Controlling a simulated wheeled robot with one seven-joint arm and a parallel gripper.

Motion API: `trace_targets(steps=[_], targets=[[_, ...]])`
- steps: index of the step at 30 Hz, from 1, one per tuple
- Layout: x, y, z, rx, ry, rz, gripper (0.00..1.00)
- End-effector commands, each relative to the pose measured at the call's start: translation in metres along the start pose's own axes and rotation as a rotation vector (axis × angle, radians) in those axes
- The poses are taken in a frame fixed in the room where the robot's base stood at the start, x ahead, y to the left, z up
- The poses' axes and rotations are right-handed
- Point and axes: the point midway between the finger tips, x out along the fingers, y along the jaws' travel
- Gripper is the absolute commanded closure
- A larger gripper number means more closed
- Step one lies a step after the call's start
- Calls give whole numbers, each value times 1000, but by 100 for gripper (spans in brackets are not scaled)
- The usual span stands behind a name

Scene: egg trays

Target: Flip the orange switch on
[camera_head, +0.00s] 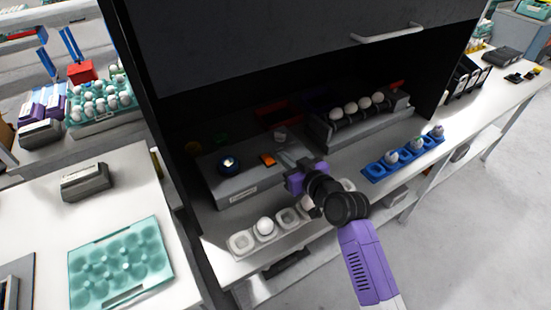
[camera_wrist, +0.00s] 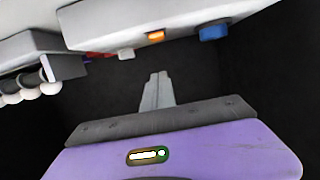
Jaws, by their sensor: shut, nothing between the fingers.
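The orange switch (camera_head: 267,160) is on the top of a grey box (camera_head: 238,188) inside the dark cabinet. In the wrist view the orange switch (camera_wrist: 155,36) shows on the box face, between a small white piece and a blue round knob (camera_wrist: 213,31). My gripper (camera_head: 285,158) is in front of the cabinet, just right of the switch and apart from it. In the wrist view its fingers (camera_wrist: 157,90) are together and empty, pointing toward the box. Whether the switch is on or off cannot be told.
A white egg holder (camera_head: 241,243) lies along the front edge. A roller unit with several eggs (camera_head: 364,105) stands right of the box. A blue egg tray (camera_head: 374,171) is further right. A teal tray (camera_head: 120,262) lies on the left table. The cabinet hood (camera_head: 290,50) hangs above.

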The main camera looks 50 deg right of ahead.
Motion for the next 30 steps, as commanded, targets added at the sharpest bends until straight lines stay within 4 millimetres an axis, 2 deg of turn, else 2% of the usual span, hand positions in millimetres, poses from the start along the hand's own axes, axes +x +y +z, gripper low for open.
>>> trace_targets(steps=[3, 8, 9, 12, 16, 30], targets=[[24, 1, -3, -1, 0, 0, 100], [53, 0, -3, -1, -1, 0, 100], [58, 1, 2, 0, -3, 1, 100], [59, 0, 20, 1, -4, 1, 100], [63, 0, 33, 1, -2, -1, 100], [64, 0, 39, -1, 0, 0, 100]])
